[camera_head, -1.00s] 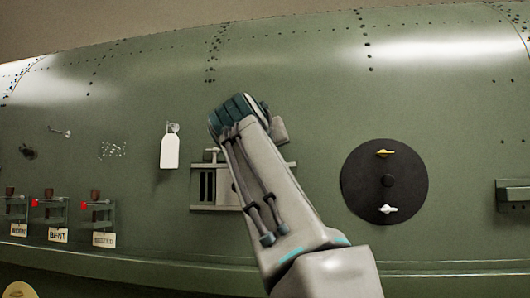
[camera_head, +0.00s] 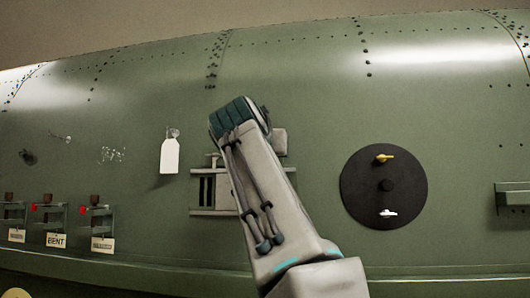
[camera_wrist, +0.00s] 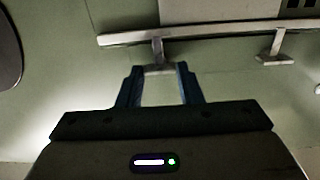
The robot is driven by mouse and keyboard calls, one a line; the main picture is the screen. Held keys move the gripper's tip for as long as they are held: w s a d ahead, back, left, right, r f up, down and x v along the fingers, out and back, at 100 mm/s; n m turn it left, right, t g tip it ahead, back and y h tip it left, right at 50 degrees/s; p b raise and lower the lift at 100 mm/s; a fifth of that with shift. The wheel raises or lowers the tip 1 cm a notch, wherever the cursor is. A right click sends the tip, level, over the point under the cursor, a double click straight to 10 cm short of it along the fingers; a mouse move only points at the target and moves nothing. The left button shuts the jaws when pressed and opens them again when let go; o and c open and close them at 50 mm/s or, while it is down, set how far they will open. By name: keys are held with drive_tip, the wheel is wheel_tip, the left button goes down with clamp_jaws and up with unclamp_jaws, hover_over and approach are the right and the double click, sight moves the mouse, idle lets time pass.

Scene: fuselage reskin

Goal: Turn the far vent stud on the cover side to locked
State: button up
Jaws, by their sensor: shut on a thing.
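The louvred vent (camera_head: 203,190) is on the green fuselage, partly behind my arm. One T-shaped vent stud (camera_head: 212,156) stands at its upper left edge, clear of my gripper; it also shows at the right in the wrist view (camera_wrist: 275,57). The other vent stud (camera_wrist: 157,67) is between my gripper's fingertips (camera_wrist: 158,78) in the wrist view. My gripper is shut on that stud's crosspiece. In the head view my arm hides this stud and the fingers. I cannot read any lock marking.
A black disc (camera_head: 357,190) with yellow and white handles is right of my arm. A white tag (camera_head: 170,156) hangs to the left. Labelled brackets (camera_head: 53,216) line the lower left, and a ledge (camera_head: 512,193) juts out at the far right.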

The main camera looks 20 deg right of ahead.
drive_tip(key=o, duration=1)
drive_tip(key=shift+a, duration=0.1)
drive_tip(key=b+v, duration=0.3)
drive_tip(key=v, duration=1)
drive_tip(key=shift+s+a+b, duration=0.25)
drive_tip(key=shift+s+b, duration=0.1)
